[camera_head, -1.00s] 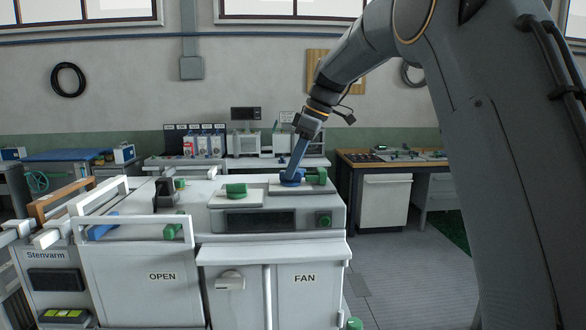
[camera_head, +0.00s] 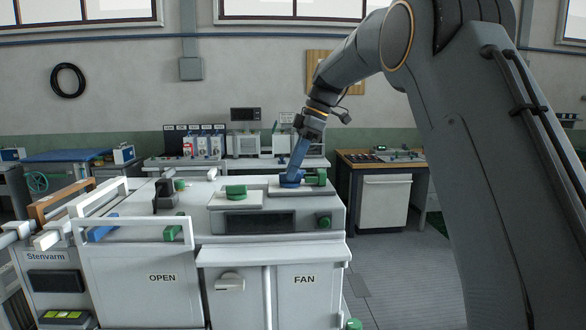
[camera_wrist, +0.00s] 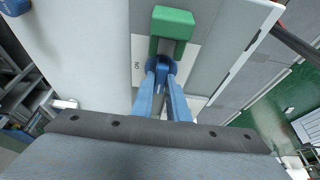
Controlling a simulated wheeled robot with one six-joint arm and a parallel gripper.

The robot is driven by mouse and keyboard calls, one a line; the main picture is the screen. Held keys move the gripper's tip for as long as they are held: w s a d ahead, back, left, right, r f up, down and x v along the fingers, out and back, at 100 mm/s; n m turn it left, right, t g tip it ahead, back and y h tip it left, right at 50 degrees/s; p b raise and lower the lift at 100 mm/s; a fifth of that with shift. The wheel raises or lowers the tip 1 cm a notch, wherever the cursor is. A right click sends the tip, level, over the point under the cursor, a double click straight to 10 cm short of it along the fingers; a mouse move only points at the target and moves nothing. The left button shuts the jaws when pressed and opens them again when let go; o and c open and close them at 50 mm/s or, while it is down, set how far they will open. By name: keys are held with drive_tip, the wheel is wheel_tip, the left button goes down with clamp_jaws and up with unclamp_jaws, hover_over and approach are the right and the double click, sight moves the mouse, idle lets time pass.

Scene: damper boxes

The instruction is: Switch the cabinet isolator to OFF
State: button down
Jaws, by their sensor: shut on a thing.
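A blue round knob (camera_head: 290,179) sits on a white plate (camera_head: 282,190) on top of the grey-white cabinet. A green block (camera_head: 316,177) stands right beside it. In the wrist view the blue knob (camera_wrist: 160,66) lies between the two blue fingers of my gripper (camera_wrist: 161,80), with the green block (camera_wrist: 172,24) just beyond. Small lettering, perhaps ON, is on the plate beside the knob. My gripper (camera_head: 294,170) comes down at a tilt and is shut on the knob. The fingers partly hide the knob, so its pointing direction cannot be told.
Another green knob (camera_head: 236,190) stands on a plate to the left. A black switch (camera_head: 165,194) and white rails (camera_head: 130,222) are further left. The front doors (camera_head: 304,280) are marked FAN and OPEN, with a white handle (camera_head: 230,282).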

drive_tip(key=shift+r, duration=0.1)
drive_tip(key=c, duration=1.7)
unclamp_jaws()
drive_tip(key=b+v, duration=0.2)
drive_tip(key=v, duration=0.5)
drive_tip(key=shift+d+r, duration=0.1)
drive_tip(key=shift+r, duration=0.25)
